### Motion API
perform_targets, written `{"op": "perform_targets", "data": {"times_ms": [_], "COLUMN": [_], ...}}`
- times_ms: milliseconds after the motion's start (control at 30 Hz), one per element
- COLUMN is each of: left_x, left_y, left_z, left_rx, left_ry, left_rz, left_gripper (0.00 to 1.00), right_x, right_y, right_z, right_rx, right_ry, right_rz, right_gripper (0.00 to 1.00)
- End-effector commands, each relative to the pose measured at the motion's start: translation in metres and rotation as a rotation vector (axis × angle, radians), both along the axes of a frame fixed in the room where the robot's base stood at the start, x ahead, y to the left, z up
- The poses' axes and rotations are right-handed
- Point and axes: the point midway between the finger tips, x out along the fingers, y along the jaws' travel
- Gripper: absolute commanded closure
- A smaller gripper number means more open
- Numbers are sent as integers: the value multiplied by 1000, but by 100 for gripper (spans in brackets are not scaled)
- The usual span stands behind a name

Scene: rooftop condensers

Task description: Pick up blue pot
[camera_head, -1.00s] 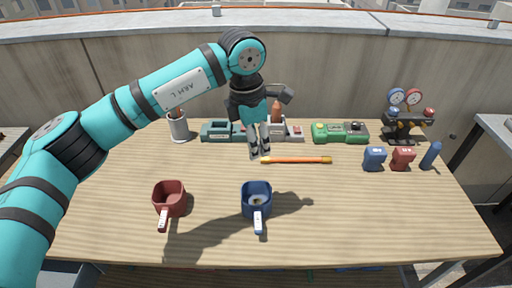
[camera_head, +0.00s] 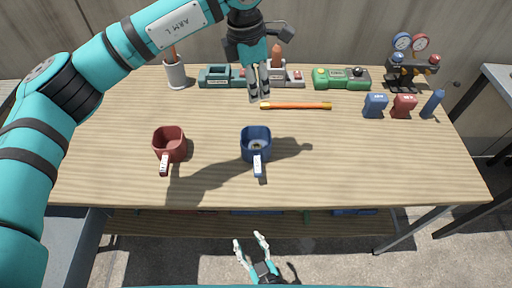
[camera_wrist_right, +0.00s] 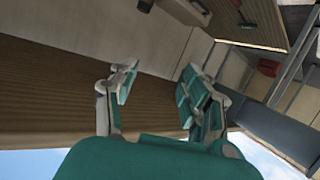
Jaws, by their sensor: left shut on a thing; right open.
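The blue pot (camera_head: 256,144) stands upright on the table in the head view, its handle pointing toward me. A small pale and dark shape shows inside it. My left gripper (camera_head: 259,94) hangs above the table, behind and apart from the pot. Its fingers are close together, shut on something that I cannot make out. My right gripper (camera_head: 250,240) is open and empty, low in front of the table's front edge. Its spread fingers also show in the right wrist view (camera_wrist_right: 155,88). The pot cannot be made out in the right wrist view.
A red pot (camera_head: 169,143) stands left of the blue one on the wooden table (camera_head: 350,170). An orange rod (camera_head: 297,105) lies behind. A pen cup (camera_head: 175,74), green device (camera_head: 341,78), gauges (camera_head: 410,62) and small containers line the back. The front right is clear.

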Motion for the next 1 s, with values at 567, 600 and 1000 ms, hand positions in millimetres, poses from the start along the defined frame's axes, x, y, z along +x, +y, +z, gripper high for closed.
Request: {"op": "perform_targets", "data": {"times_ms": [567,600,1000], "left_x": [0,0,0], "left_y": [0,0,0], "left_z": [0,0,0], "left_rx": [0,0,0], "left_ry": [0,0,0], "left_rz": [0,0,0], "left_gripper": [100,100,100], "right_x": [29,30,85], "right_y": [-17,-21,-26], "right_z": [194,191,186], "right_rx": [184,184,180], "right_ry": [-306,-293,-271], "right_rz": [-359,-373,-400], "right_gripper": [52,52,52]}}
